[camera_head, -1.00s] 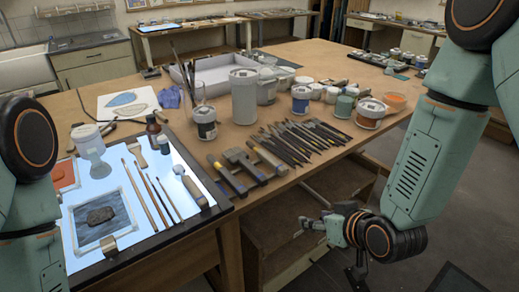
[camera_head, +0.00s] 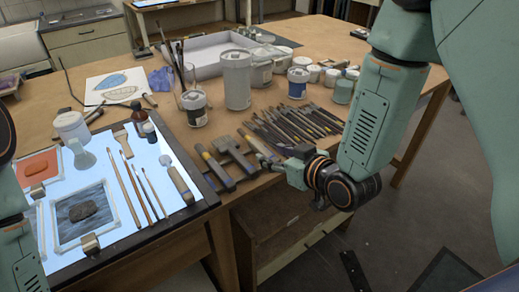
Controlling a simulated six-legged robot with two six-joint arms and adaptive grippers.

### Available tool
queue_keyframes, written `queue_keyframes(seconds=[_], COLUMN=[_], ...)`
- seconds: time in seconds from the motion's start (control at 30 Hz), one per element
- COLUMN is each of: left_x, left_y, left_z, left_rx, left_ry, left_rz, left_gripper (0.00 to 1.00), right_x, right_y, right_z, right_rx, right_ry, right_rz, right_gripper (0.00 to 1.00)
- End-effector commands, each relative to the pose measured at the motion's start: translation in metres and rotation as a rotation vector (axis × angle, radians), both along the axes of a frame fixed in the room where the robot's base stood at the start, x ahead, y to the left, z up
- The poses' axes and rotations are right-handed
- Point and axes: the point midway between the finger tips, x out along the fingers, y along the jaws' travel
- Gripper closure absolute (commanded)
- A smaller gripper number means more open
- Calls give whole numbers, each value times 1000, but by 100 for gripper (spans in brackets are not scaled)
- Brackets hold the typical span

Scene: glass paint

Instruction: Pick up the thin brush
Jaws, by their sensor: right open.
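Three slim brushes lie side by side on the lit panel (camera_head: 108,222): a long left one (camera_head: 131,187), a middle one (camera_head: 139,186) and a thin right one (camera_head: 154,192). They lie apart from each other, handles towards the front. I cannot tell for sure which is the thin brush. My right gripper (camera_head: 264,160) is open and empty. My left gripper is out of view; only part of my left arm shows at the left edge.
Several brushes (camera_head: 292,125) lie in a row on the wooden table. A glass with upright brushes (camera_head: 192,92) and a grey canister (camera_head: 237,80) stand behind.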

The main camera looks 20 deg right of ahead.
Motion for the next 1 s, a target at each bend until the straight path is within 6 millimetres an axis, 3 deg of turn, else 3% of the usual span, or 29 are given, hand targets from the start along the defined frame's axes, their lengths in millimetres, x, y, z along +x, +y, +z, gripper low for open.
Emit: queue_keyframes(seconds=[0.3,0.67,1.0], left_x=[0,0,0], left_y=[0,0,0], left_z=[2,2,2], left_rx=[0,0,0], left_ry=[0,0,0], left_rz=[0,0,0], left_gripper=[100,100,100], right_x=[38,48,48], right_y=[12,14,14], right_z=[-16,-19,-19], right_rx=[-2,1,1], right_ry=[-1,0,0], right_rz=[4,3,3], right_gripper=[53,53,81])
